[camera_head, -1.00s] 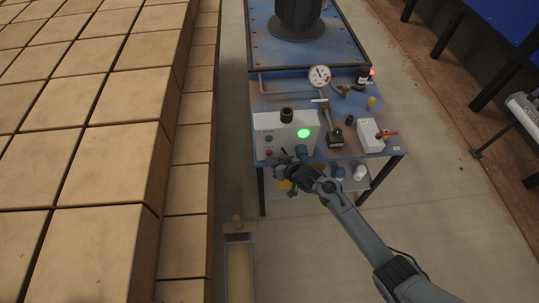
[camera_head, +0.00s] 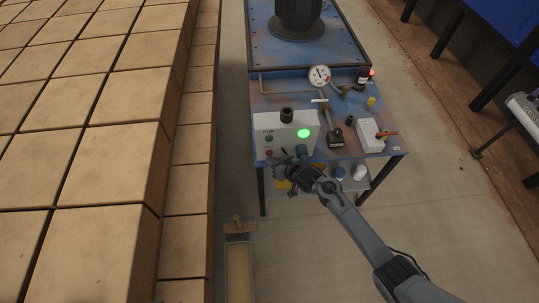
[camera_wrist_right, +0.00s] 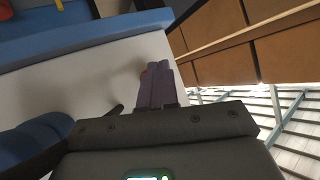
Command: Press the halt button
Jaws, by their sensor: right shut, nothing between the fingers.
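A white control box (camera_head: 284,146) stands at the front left of the blue bench. Its front face has a small dark green button with a red button (camera_head: 269,152) below it. A green light (camera_head: 304,133) glows on the box. My right gripper (camera_head: 273,161) is shut and empty, just in front of the red button. In the right wrist view, the shut fingers (camera_wrist_right: 154,78) point at the pale box face. A bit of red (camera_wrist_right: 144,74) shows beside their tips, mostly hidden by them. I cannot tell whether they touch it. My left gripper is not in view.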

